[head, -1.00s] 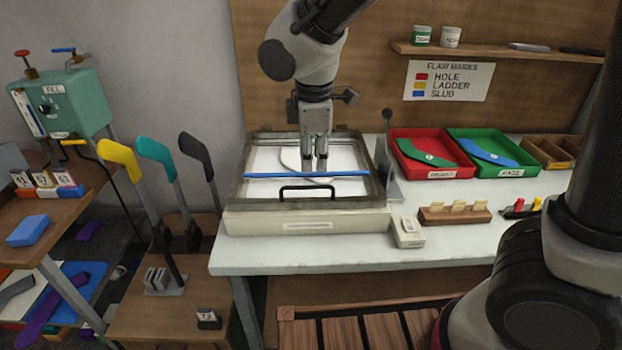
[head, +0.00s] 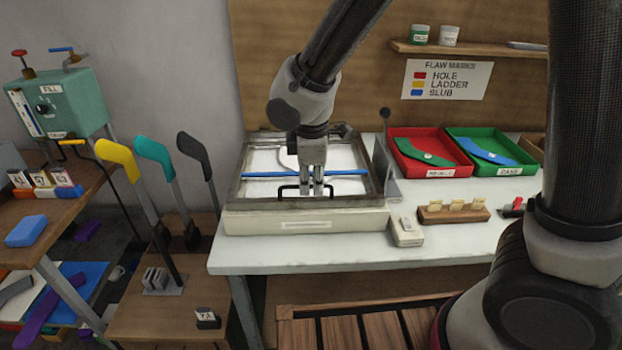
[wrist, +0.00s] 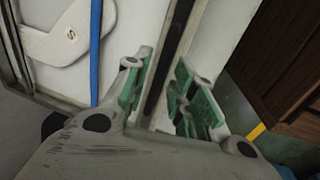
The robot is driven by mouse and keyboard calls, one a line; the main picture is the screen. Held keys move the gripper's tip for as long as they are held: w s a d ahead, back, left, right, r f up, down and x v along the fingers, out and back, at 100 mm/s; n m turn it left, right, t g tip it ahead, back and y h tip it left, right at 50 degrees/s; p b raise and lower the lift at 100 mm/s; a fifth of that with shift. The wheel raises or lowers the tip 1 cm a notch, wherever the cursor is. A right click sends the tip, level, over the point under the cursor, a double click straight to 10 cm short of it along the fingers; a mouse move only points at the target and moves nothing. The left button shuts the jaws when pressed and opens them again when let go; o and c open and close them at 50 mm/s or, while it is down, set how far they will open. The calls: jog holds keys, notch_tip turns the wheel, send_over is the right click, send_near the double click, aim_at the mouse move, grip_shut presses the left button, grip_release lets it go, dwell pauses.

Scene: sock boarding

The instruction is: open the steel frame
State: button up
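The steel frame (head: 236,188) lies flat on a pale box (head: 307,220) on the white table. It surrounds a white panel (head: 262,158) crossed by a blue strip (head: 270,174). A black handle (head: 283,190) stands at its front edge. My gripper (head: 316,190) points down at the handle, its fingers hiding part of it. In the wrist view my green-padded fingers (wrist: 163,95) are apart, with a dark bar (wrist: 165,65) between them. I cannot tell whether they touch it. A white flat shape marked S (wrist: 58,40) lies beside the blue strip (wrist: 95,50).
A red tray (head: 418,168) and a green tray (head: 500,170) stand right of the frame. A small white device (head: 405,232) and a wooden holder (head: 453,214) are at the table's front. Several upright sock-shaped boards stand on the left, including a black one (head: 193,155).

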grip_shut()
jog(key=shift+r, duration=0.1)
